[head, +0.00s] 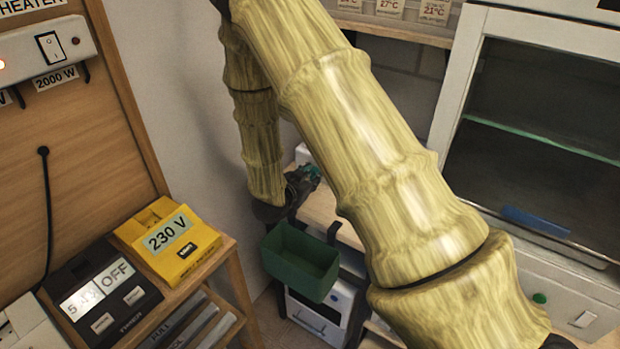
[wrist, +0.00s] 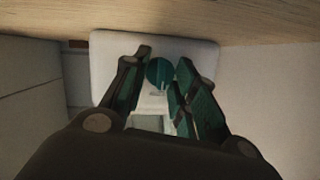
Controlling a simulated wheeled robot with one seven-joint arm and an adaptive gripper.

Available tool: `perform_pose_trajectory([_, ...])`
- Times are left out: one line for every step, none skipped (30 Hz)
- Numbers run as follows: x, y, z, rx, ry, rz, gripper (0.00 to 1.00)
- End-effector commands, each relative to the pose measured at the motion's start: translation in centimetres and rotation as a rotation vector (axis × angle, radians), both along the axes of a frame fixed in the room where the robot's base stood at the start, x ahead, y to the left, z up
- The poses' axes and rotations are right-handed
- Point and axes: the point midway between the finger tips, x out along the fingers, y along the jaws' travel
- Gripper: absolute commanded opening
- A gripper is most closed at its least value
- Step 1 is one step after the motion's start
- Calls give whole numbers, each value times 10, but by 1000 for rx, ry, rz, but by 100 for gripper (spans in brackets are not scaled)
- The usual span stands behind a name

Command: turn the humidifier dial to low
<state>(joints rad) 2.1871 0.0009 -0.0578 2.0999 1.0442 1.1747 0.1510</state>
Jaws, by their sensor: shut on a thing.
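The humidifier is a white box (wrist: 104,60) in the wrist view, with a round teal dial (wrist: 159,76) on its face. My gripper (wrist: 164,60) has its dark, green-padded fingers on both sides of the dial and is shut on it. Small marks show on the white face below the dial, too small to read, so I cannot tell the setting. In the head view my gripper (head: 307,177) is at the wooden shelf by the wall corner. Only a bit of white casing (head: 302,154) shows behind it; the dial is hidden there.
A dark green bin (head: 300,262) hangs at the shelf front below my gripper. A white device (head: 322,312) stands lower down. A yellow 230 V box (head: 168,240) and a timer (head: 98,296) sit at left. A glass-fronted white cabinet (head: 545,130) stands at right.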

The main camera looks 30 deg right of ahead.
Motion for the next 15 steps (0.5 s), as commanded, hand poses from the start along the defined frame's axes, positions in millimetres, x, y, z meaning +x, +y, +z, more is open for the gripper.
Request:
perform_pose_trajectory([-1, 0, -1, 1, 1, -1, 4])
perform_pose_trajectory([-1, 0, -1, 1, 1, -1, 4])
perform_pose_trajectory([-1, 0, -1, 1, 1, -1, 4])
perform_pose_trajectory([-1, 0, -1, 0, 2, 0, 4])
perform_pose_trajectory([-1, 0, -1, 0, 2, 0, 4])
perform_pose_trajectory([-1, 0, -1, 0, 2, -1, 4])
perform_pose_trajectory([-1, 0, -1, 0, 2, -1, 4])
perform_pose_trajectory([-1, 0, -1, 0, 2, -1, 4])
perform_pose_trajectory([-1, 0, -1, 0, 2, -1, 29])
perform_pose_trajectory([-1, 0, -1, 0, 2, -1, 35])
perform_pose_trajectory([-1, 0, -1, 0, 2, -1, 38])
perform_pose_trajectory([-1, 0, -1, 0, 2, 0, 38])
perform_pose_trajectory([-1, 0, -1, 0, 2, 0, 38])
perform_pose_trajectory([0, 0, 0, 0, 2, 0, 38])
perform_pose_trajectory([0, 0, 0, 0, 2, 0, 38])
